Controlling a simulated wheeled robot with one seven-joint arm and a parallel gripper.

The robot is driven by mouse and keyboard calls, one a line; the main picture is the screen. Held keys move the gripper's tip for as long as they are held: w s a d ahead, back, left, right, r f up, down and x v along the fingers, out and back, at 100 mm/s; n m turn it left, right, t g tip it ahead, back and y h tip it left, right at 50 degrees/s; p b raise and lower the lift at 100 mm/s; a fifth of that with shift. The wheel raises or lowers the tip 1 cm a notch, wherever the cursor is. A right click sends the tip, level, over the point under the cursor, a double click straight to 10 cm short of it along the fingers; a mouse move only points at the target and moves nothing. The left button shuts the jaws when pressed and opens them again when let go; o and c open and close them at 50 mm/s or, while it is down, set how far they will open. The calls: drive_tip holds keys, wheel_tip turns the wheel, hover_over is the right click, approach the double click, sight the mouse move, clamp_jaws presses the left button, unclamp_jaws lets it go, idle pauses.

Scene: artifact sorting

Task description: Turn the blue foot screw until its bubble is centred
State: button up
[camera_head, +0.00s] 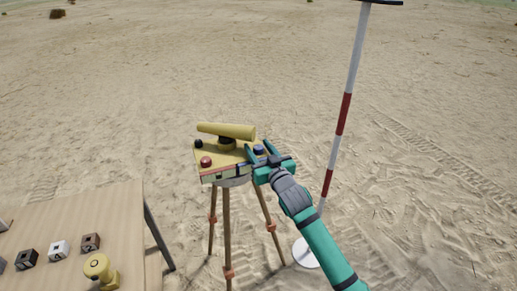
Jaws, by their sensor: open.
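A yellow surveying level stands on a wooden tripod (227,225), with its yellow telescope tube (226,131) on top of a yellow base plate (228,160). The blue foot screw (258,150) sits at the right side of the plate. A red foot screw (206,161) is at the front left and a black one (199,143) at the back left. My gripper (260,149) is open, with its two teal fingers spread around or just above the blue screw. I cannot tell whether they touch it. The bubble is too small to make out.
A wooden table (105,205) at the lower left holds several small cubes and a yellow knobbed object (98,267). Open sand surrounds these.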

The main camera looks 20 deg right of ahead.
drive_tip(key=shift+c, duration=0.3)
drive_tip(key=c, duration=1)
drive_tip(key=shift+a+m+h, duration=0.15)
drive_tip(key=shift+m+h, duration=0.35)
drive_tip(key=shift+h, duration=0.3)
drive_tip(key=shift+f+m+h, duration=0.1)
drive_tip(key=shift+m+h, duration=0.4)
drive_tip(key=shift+h, duration=0.1)
drive_tip(key=shift+m+g+h, duration=0.5)
drive_tip(key=shift+m+h, duration=0.7)
drive_tip(key=shift+h, duration=0.8)
drive_tip(key=shift+m+g+h, duration=0.4)
drive_tip(key=shift+m+h, duration=0.3)
drive_tip(key=shift+h, duration=0.3)
drive_tip(key=shift+d+m+h, duration=0.2)
drive_tip(key=shift+m+h, duration=0.1)
drive_tip(key=shift+h, duration=0.2)
